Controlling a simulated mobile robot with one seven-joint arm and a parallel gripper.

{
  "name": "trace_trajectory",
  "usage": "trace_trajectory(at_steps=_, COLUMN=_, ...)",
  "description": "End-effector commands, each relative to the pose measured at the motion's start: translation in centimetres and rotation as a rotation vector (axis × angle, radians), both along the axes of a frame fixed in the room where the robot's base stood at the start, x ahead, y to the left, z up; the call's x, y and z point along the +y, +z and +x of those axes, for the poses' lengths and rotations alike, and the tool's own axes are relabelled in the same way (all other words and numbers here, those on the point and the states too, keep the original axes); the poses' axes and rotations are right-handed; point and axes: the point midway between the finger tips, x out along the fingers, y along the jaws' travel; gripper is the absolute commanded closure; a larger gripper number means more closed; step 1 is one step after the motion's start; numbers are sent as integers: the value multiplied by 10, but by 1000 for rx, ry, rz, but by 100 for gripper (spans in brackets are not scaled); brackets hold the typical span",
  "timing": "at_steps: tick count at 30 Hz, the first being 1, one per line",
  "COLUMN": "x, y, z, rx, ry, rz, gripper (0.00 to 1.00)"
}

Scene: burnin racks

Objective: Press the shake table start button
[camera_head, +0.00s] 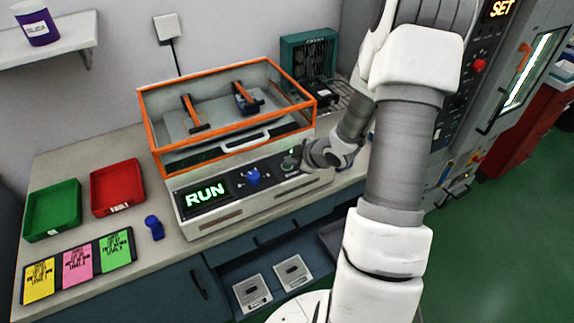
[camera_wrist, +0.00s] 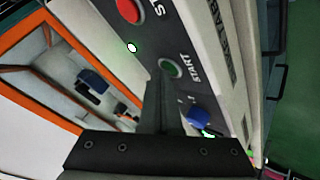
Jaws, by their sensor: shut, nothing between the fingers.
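The shake table (camera_head: 214,216) stands on the bench with an orange-framed clear lid. Its front panel shows a green "RUN" display (camera_head: 205,194). In the wrist view the round green start button (camera_wrist: 170,69) sits beside the "START" label. My gripper (camera_wrist: 163,95) is shut and empty, with its fingertips close to the start button. I cannot tell whether they touch it. In the head view my gripper (camera_head: 303,160) is at the right end of the panel, and my wrist partly hides that end.
A red stop button (camera_wrist: 130,10) and a small lit green lamp (camera_wrist: 132,47) are near the start button. A blue knob (camera_head: 253,177) is on the panel. Green (camera_head: 52,211) and red (camera_head: 117,188) trays are at left. A tall cabinet (camera_head: 466,110) stands at right.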

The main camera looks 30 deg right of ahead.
Motion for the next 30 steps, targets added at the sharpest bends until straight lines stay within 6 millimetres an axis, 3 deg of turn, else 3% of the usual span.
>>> trace_trajectory(at_steps=30, x=0, y=20, z=0, rx=1, ry=-1, rz=-1, gripper=100)
